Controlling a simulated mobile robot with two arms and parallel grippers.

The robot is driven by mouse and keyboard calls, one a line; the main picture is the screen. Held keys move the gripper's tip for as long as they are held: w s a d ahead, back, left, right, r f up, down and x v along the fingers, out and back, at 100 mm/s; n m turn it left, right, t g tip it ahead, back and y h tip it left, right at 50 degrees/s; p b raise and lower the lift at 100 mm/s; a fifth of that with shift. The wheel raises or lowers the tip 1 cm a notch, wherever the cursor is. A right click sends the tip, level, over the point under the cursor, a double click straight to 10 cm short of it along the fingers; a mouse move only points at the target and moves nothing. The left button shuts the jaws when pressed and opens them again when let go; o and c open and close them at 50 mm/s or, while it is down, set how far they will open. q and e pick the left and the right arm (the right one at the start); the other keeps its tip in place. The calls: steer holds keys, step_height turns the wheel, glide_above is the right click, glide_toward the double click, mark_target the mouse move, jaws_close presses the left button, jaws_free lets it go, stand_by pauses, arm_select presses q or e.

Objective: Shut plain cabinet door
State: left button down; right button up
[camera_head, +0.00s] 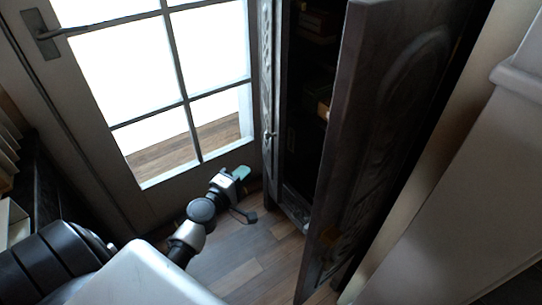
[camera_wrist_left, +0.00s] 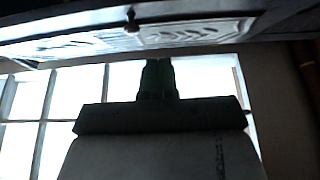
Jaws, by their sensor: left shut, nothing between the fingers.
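A dark wooden cabinet stands at the right of the head view, with its shadowed inside (camera_head: 303,110) showing. Its large right door (camera_head: 375,130), with carved relief, stands open toward me. A narrower carved panel (camera_head: 268,75) with a small handle, seen nearly edge-on, is at the cabinet's left side; it looks like the other door, also swung out. My left gripper (camera_head: 243,172) is shut and empty, low and just left of this panel. In the wrist view, the shut fingers (camera_wrist_left: 157,75) point toward a carved dark panel (camera_wrist_left: 190,32) with a small knob. I cannot tell whether they touch.
A glazed door (camera_head: 170,80) with a lever handle (camera_head: 42,38) is behind my left arm. Wooden floor (camera_head: 245,255) lies open between my arm and the right cabinet door. A pale wall or column (camera_head: 470,190) stands at far right. Books (camera_head: 318,20) sit inside the cabinet.

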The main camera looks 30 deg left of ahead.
arm_select(q)
glide_toward(277, 150)
steer(key=w+a, duration=0.3)
steer(key=w, duration=0.1)
steer(key=shift+w+d+r+p, duration=0.15)
steer(key=shift+w+d+p, duration=0.2)
steer(key=shift+w+d, duration=0.9)
steer(key=shift+d, duration=0.25)
arm_select(e)
steer(key=shift+s+f, duration=0.15)
steer(key=shift+f, duration=1.45)
arm_select(q)
steer(key=shift+w+d, duration=0.1)
steer(key=w+d+n+y+b, duration=0.1)
steer(key=w+d+n+y, duration=0.2)
steer(key=w+d+y, duration=0.2)
steer(key=w+d, duration=0.2)
steer(key=w, duration=0.1)
steer(key=shift+w+r+g+b, duration=0.2)
steer(key=shift+w+g+b, duration=0.1)
steer(key=shift+w+b, duration=0.1)
arm_select(e)
step_height(277, 150, up, 6)
steer(key=shift+r, duration=0.2)
